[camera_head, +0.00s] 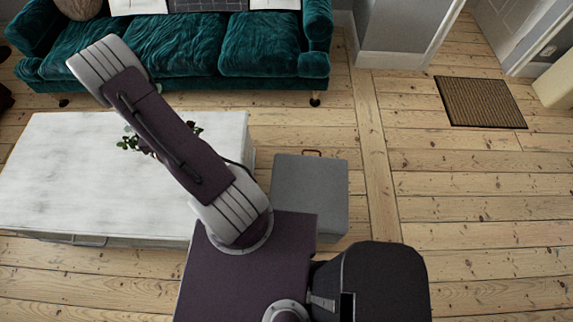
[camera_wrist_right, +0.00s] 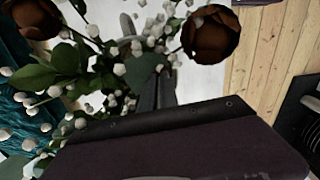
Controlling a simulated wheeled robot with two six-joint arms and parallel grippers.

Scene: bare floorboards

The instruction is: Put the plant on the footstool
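The plant shows in the head view as green leaves (camera_head: 130,142) on both sides of my arm, which hides its middle. It appears over the white table. In the right wrist view the plant (camera_wrist_right: 75,70) fills the upper left, with dark brown roses, white buds and green leaves. Its pot cannot be made out. The footstool, a grey box with a brown handle (camera_head: 310,185), stands on the floor right of the table. My right gripper (camera_wrist_right: 158,92) is at the plant, its fingers mostly hidden by flowers; its grip cannot be told. My left gripper is out of view.
The white table (camera_head: 60,170) is otherwise bare where it shows. A teal sofa (camera_head: 180,50) stands behind it. A brown doormat (camera_head: 480,102) lies at the right near a doorway. The floorboards (camera_head: 470,210) right of the footstool are clear.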

